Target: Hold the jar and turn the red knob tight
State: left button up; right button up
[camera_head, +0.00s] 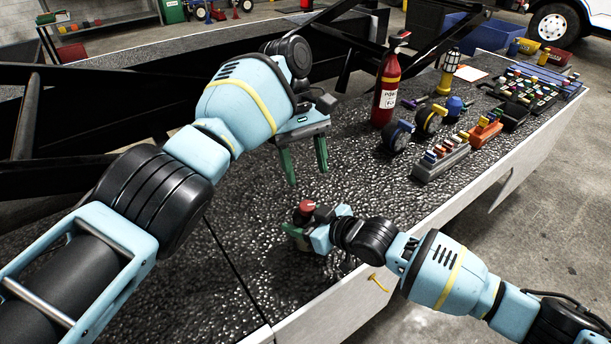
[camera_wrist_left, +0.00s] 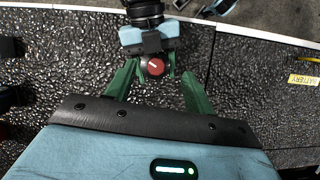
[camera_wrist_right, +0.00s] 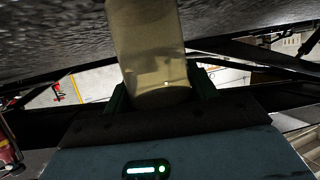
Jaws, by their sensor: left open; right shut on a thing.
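The red knob (camera_head: 306,207) sits on top of the jar (camera_head: 301,236), which stands low on the black textured deck in the head view. The knob (camera_wrist_left: 155,67) also shows in the left wrist view, between and beyond the open fingers. My right gripper (camera_head: 303,238) is shut on the jar from the right side. In the right wrist view the pale, see-through jar (camera_wrist_right: 150,50) stands between the fingers. My left gripper (camera_head: 304,172) is open and empty, pointing down above the knob, apart from it. The jar's lower part is mostly hidden in the head view.
A red fire extinguisher (camera_head: 387,85) stands farther back on the deck. Beside it are wheels (camera_head: 398,136), a lantern (camera_head: 449,68) and blocks holding small coloured pieces (camera_head: 441,160). The deck's white front edge (camera_head: 345,295) is close to the jar. Deck left of the jar is clear.

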aim_at(306, 205)
pick_arm(q)
jog(key=shift+r, duration=0.35)
jog(key=shift+w+a+r+n+t+h, duration=0.15)
jog(key=shift+w+a+n+h, duration=0.1)
jog(key=shift+w+a+n, duration=0.35)
jog(key=shift+w+a+r+n+t+h, duration=0.25)
jog(key=shift+a+n, duration=0.4)
jog(key=shift+n, duration=0.3)
jog(key=shift+w+a+r+n+t+h, duration=0.1)
jog(key=shift+w+a+n+h, duration=0.1)
jog(key=shift+w+a+n, duration=0.4)
jog(key=x, duration=1.2)
jog(key=shift+s+a, duration=0.1)
jog(key=shift+s, duration=0.05)
